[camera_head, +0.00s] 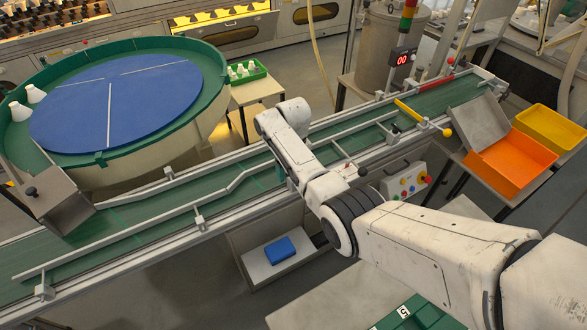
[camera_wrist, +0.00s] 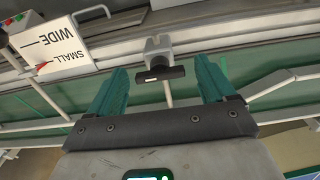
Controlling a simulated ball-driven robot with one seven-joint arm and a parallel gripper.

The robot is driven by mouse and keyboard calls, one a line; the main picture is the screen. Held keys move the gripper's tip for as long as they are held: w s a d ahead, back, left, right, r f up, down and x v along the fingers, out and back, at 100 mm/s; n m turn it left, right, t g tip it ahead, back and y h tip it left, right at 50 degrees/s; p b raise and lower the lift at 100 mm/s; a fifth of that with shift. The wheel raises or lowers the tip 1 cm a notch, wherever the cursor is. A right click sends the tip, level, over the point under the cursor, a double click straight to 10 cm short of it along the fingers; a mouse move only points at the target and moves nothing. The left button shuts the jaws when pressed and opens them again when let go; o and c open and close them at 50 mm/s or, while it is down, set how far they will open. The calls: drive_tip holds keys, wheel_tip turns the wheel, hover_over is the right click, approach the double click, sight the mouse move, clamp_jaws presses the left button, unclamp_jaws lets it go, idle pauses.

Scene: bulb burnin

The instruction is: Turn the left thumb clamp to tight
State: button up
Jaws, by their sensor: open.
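In the wrist view a thumb clamp (camera_wrist: 160,74) with a black crossbar handle sits on a grey bracket at the conveyor's rail. The handle lies roughly crosswise in the picture, tilted slightly. My gripper (camera_wrist: 161,70) is open, with one teal finger on each side of the handle and visible gaps to both. Whether the fingertips are level with the handle is hard to tell. In the head view my arm hides this clamp, and only a sliver of my gripper (camera_head: 291,184) shows beside the conveyor's near rail.
A white plate marked SMALL and WIDE (camera_wrist: 55,45) with a red pointer stands at upper left in the wrist view. The green conveyor (camera_head: 150,225) has angled guide rails. A blue turntable (camera_head: 120,100), control box (camera_head: 408,182) and orange bin (camera_head: 510,162) stand around it.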

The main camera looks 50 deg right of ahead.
wheel_tip(320, 180, up, 11)
idle(0.4)
drive_tip(key=shift+f, duration=0.2)
idle(0.3)
drive_tip(key=s+a+f+n+t, duration=0.2)
drive_tip(key=s+a+f, duration=0.55)
drive_tip(key=a, duration=0.25)
drive_tip(key=s+a+r+n+t, duration=0.15)
drive_tip(key=s+a, duration=0.25)
drive_tip(key=s, duration=0.4)
drive_tip(key=s+a+r+t, duration=0.25)
drive_tip(key=s+a, duration=0.25)
drive_tip(key=s, duration=0.4)
drive_tip(key=s+f+g, duration=0.1)
drive_tip(key=s+f, duration=0.1)
drive_tip(key=s, duration=0.1)
drive_tip(key=s+d+f+g, duration=0.1)
drive_tip(key=s+f+g, duration=0.1)
drive_tip(key=s, duration=0.2)
drive_tip(key=s+f+g, duration=0.2)
drive_tip(key=s, duration=0.1)
drive_tip(key=shift+s+d+m, duration=0.15)
drive_tip(key=shift+d+m, duration=0.2)
drive_tip(key=shift+d, duration=0.15)
